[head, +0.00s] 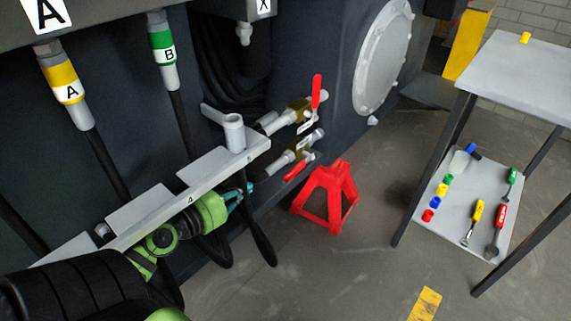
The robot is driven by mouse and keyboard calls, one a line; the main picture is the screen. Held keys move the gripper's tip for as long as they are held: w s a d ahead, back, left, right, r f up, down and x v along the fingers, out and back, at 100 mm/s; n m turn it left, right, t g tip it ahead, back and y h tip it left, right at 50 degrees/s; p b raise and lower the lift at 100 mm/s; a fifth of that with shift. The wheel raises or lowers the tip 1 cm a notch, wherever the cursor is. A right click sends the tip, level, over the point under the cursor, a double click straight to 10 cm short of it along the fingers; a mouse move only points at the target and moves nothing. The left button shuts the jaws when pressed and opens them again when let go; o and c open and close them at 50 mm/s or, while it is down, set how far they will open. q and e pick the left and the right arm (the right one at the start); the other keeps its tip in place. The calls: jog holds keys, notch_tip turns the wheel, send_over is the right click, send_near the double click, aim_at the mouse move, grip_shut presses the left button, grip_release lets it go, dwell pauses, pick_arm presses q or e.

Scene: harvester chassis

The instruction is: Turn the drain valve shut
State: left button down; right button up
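Two brass valves with red handles sit on short pipes at the side of the dark chassis. The upper valve (296,109) has its red handle (317,92) standing upright, crosswise to its pipe. The lower valve (309,140) has its red handle (296,170) slanting down to the left, roughly along its pipe. I cannot read their small tags, so I cannot tell which is the drain valve. My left gripper (241,193), green with teal fingers, is left of and below the lower handle, apart from it. Its finger gap is too small to judge. My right gripper is out of view.
A grey numbered rail (190,187) runs just above my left gripper. Hoses hang behind it. A red jack stand (327,196) is on the floor right of the valves. A two-level table (525,68) with tools stands at right, with clear floor between.

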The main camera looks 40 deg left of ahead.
pick_arm(q)
send_near(300, 167)
jog(key=w, duration=0.3)
jog(key=w+a, duration=0.1)
jog(key=w, duration=0.1)
jog(key=shift+w+r+b, duration=0.2)
jog(key=shift+r+b, duration=0.1)
jog(key=shift+b, duration=0.1)
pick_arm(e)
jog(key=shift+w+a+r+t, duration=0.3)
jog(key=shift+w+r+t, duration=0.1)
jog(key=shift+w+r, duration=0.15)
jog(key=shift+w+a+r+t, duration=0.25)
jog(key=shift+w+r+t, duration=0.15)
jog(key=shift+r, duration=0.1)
pick_arm(q)
jog(key=f+b, duration=0.3)
jog(key=shift+s, duration=0.3)
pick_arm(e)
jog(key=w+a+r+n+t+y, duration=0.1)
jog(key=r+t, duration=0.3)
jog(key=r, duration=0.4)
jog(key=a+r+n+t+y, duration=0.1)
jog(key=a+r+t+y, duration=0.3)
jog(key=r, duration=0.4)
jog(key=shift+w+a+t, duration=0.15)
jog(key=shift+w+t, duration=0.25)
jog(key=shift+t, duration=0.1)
